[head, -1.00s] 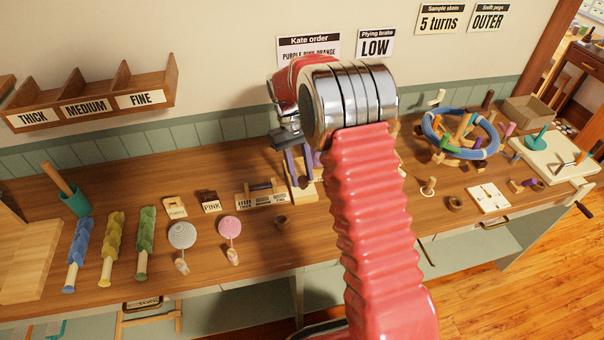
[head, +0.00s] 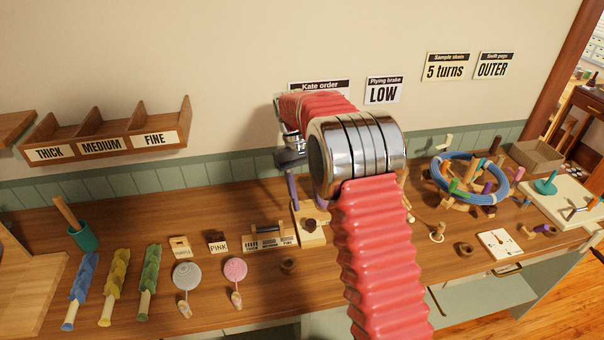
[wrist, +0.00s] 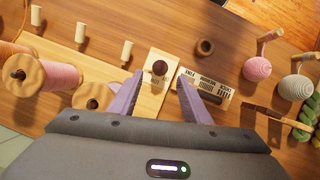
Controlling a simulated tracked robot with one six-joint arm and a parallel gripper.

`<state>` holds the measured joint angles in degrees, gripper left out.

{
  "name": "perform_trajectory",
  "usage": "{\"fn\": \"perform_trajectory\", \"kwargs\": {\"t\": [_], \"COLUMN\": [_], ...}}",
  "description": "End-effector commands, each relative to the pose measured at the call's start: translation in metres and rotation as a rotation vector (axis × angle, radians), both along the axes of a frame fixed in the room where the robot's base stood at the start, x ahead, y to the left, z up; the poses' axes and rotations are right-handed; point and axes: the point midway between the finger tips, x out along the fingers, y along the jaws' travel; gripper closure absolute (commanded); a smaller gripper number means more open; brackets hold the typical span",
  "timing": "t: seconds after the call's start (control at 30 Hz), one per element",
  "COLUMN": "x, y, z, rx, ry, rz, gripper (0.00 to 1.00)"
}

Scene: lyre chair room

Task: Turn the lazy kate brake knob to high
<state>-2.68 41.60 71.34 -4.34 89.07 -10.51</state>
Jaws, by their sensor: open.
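The lazy kate's pale wooden base (head: 312,238) stands on the bench, partly hidden by my arm. Its small dark round brake knob (wrist: 160,67) shows in the wrist view on the base's end, beside dark lettering too small to read surely. The knob also shows in the head view (head: 310,225). My gripper (wrist: 160,80) is open, its two purple fingers either side of the base's end, with the knob just beyond and between the tips. No contact with the knob shows.
A wall sign (head: 383,91) reads Plying brake LOW. A gauge block (wrist: 207,82) lies close beside the right finger. Wound spools (wrist: 57,75) and pale pegs stand to the left in the wrist view. A dark ring (wrist: 205,47) lies beyond on open bench.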

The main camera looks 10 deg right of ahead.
Motion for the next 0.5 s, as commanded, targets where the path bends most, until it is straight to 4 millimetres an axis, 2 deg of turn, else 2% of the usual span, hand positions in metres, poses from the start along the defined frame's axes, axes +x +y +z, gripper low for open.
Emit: {"fn": "perform_trajectory", "kwargs": {"t": [0.3, 0.5], "x": [0.018, 0.025], "y": [0.005, 0.006], "z": [0.044, 0.061], "rx": [0.0, 0.0], "ry": [-0.002, -0.001], "rz": [0.0, 0.0], "gripper": [0.56, 0.56]}}
